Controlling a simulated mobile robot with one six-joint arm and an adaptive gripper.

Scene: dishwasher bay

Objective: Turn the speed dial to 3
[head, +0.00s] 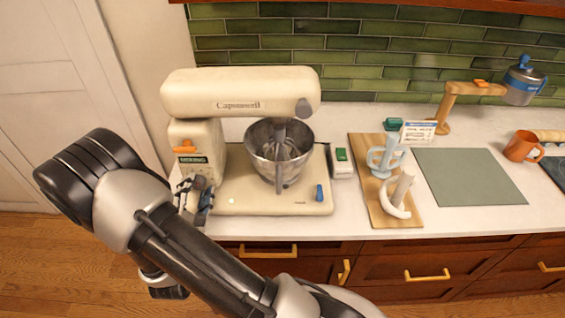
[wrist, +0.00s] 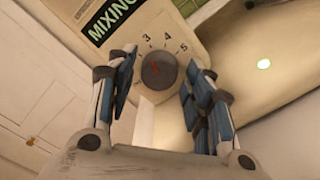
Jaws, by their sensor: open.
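The cream stand mixer (head: 240,90) stands at the left end of the counter. Its speed dial (wrist: 158,70) shows in the wrist view as a round dark grey knob with a short red mark, below the "MIXING" label (wrist: 110,18). The numbers 3, 4 and 5 are readable around its upper side; which number the red mark points to is unclear. My gripper (wrist: 161,66) is open, with one blue-padded finger on each side of the dial and gaps visible. In the head view my gripper (head: 197,195) is in front of the mixer's column and covers the dial.
The mixer has a steel bowl (head: 262,158), an orange lever (head: 184,147) and a blue knob (head: 319,192). To the right are a wooden board (head: 372,205) with attachments, a green mat (head: 470,177) and an orange mug (head: 522,146). Drawers with yellow handles (head: 427,276) are below.

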